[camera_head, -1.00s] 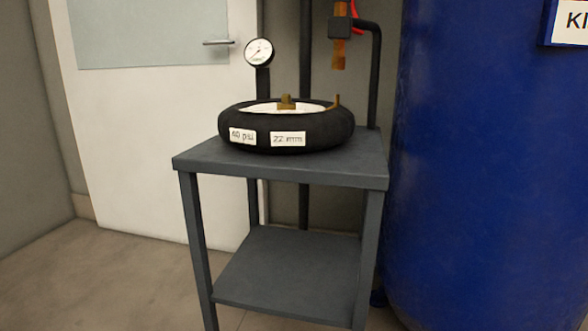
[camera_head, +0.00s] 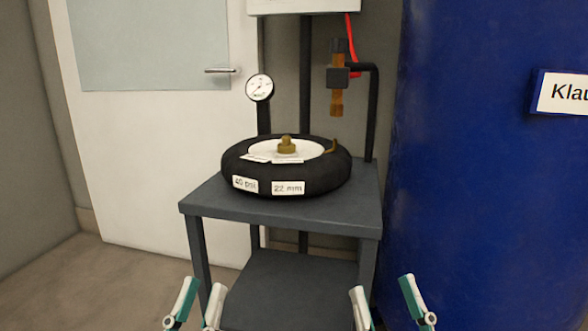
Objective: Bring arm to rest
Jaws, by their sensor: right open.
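My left gripper (camera_head: 204,285) and my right gripper (camera_head: 381,285) show at the bottom edge of the head view, with white and green fingers pointing up. Both have their fingertips apart with nothing between them; the right gap is wider. Both appear in front of the grey table (camera_head: 280,211), clear of the things on it. A black tire-like bumper (camera_head: 265,184) lies flat on the table top, labelled "40 psi" and "22 mm". It has a white centre with a brass fitting (camera_head: 287,146) and a small brass valve (camera_head: 332,146). My arms are hidden below the frame.
A pressure gauge (camera_head: 260,88) stands behind the bumper. A brass nozzle (camera_head: 336,95) with a red hose hangs from a black post. A large blue tank (camera_head: 480,200) stands at the right, a white door (camera_head: 140,150) at the left. Floor is open at the lower left.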

